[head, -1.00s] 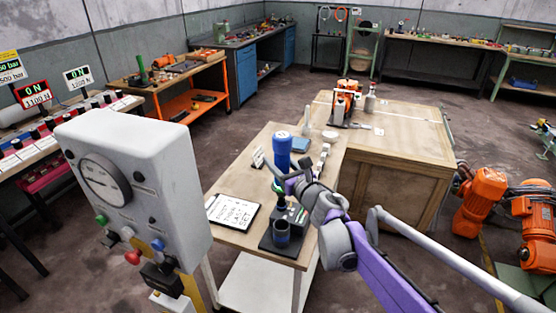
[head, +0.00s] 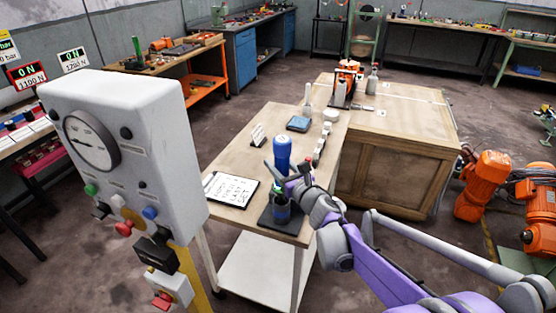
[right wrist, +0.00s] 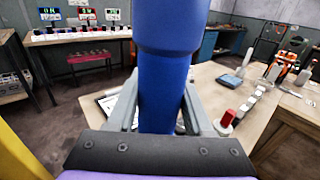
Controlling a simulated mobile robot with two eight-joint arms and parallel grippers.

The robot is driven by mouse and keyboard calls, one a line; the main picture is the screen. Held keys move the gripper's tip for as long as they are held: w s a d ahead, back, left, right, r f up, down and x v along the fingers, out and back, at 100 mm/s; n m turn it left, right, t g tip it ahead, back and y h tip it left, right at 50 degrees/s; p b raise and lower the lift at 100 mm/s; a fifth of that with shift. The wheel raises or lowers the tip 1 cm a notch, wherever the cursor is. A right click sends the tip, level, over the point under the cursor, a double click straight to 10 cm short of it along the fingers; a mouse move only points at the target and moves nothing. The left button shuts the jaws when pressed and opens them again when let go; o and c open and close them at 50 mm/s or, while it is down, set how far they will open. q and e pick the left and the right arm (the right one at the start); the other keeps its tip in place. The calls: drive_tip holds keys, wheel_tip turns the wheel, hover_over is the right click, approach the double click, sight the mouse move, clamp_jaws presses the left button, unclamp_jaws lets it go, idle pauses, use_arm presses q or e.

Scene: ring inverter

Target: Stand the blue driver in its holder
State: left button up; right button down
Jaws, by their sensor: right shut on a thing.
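The blue driver (head: 282,152) stands roughly upright above the front end of the small table. My right gripper (head: 284,181) is shut on it. In the right wrist view the driver's blue body (right wrist: 163,100) fills the space between the two fingers (right wrist: 162,112). The holder, a dark base with a cup (head: 282,214), sits at the table's front edge, directly below the driver. The driver's lower end is at or just above the cup; the fingers and wrist partly hide it, so I cannot tell whether it is inside. My left gripper is not in view.
A white sign with writing (head: 231,189) lies left of the holder. A row of small pieces (head: 319,148) lies along the right edge, with a blue-screened device (head: 298,124) behind. A grey gauge box (head: 125,150) stands close on the left. A wooden crate table (head: 395,175) adjoins at right.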

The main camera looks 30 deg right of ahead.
drive_tip(key=shift+f+b, duration=1.35)
drive_tip(key=shift+f, duration=1.2)
drive_tip(key=shift+c, duration=1.1)
unclamp_jaws()
